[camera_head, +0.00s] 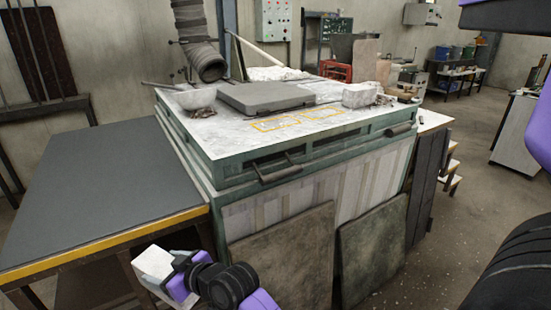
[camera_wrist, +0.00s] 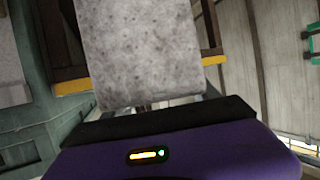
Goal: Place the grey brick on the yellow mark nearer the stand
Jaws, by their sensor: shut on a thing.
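My gripper (camera_head: 178,275) is shut on the grey brick (camera_head: 153,262), low in front of the grey side table and left of the workbench's front. The brick looks pale in the head view. In the wrist view the mottled grey brick (camera_wrist: 138,50) sticks out beyond my gripper (camera_wrist: 145,108), clear of any surface. Two yellow outlined marks lie on the bench top: a left one (camera_head: 270,125) and a right one (camera_head: 320,113). Both look empty. A flat dark grey slab (camera_head: 265,96) lies behind them; I cannot tell whether it is the stand.
The green-framed workbench (camera_head: 245,172) has handles (camera_head: 278,174) along its front edge. The side table (camera_head: 100,185) is bare.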

